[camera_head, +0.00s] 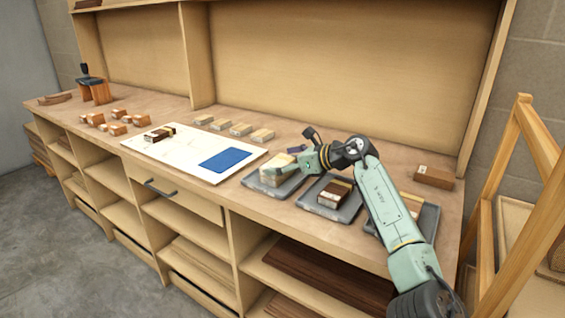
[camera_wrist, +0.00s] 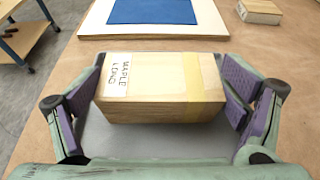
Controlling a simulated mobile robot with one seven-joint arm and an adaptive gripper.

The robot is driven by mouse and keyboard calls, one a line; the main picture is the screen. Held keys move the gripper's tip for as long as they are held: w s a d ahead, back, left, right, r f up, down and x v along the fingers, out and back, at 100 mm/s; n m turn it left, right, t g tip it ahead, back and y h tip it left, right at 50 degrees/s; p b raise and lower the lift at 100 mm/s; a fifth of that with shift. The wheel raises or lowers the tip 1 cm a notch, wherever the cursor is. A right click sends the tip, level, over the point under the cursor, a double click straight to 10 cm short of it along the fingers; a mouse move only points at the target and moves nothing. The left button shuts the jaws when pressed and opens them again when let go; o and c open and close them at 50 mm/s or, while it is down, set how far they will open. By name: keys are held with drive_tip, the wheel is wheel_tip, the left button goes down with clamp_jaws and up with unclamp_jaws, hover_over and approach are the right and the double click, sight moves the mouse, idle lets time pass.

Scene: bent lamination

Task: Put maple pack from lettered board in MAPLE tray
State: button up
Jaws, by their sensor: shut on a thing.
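The maple pack (camera_wrist: 160,85) is a pale wood block with a yellowish band and a white label reading MAPLE. It lies level between the purple-padded fingers of my gripper (camera_wrist: 170,105), which is shut on it. In the head view the pack (camera_head: 274,178) is over or in the leftmost grey tray (camera_head: 252,182); I cannot tell whether it touches the tray floor. The tray's grey floor (camera_wrist: 105,140) shows below it in the wrist view. The white board (camera_head: 190,165) with a blue patch (camera_head: 225,159) lies left of the tray. Its letters are too small to read.
A dark pack (camera_head: 160,134) lies on the board. Another dark pack (camera_head: 335,194) is in the middle tray (camera_head: 318,211); a third tray (camera_head: 428,222) is partly behind my arm. Pale blocks (camera_head: 240,129) and reddish blocks (camera_head: 118,130) stand farther left. A brown block (camera_head: 433,177) lies at right.

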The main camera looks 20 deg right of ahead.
drive_tip(key=o, duration=0.9)
drive_tip(key=shift+d+r, duration=0.1)
drive_tip(key=shift+r, duration=0.1)
drive_tip(key=b+v, duration=0.2)
drive_tip(key=v, duration=1)
drive_tip(key=shift+b, duration=0.4)
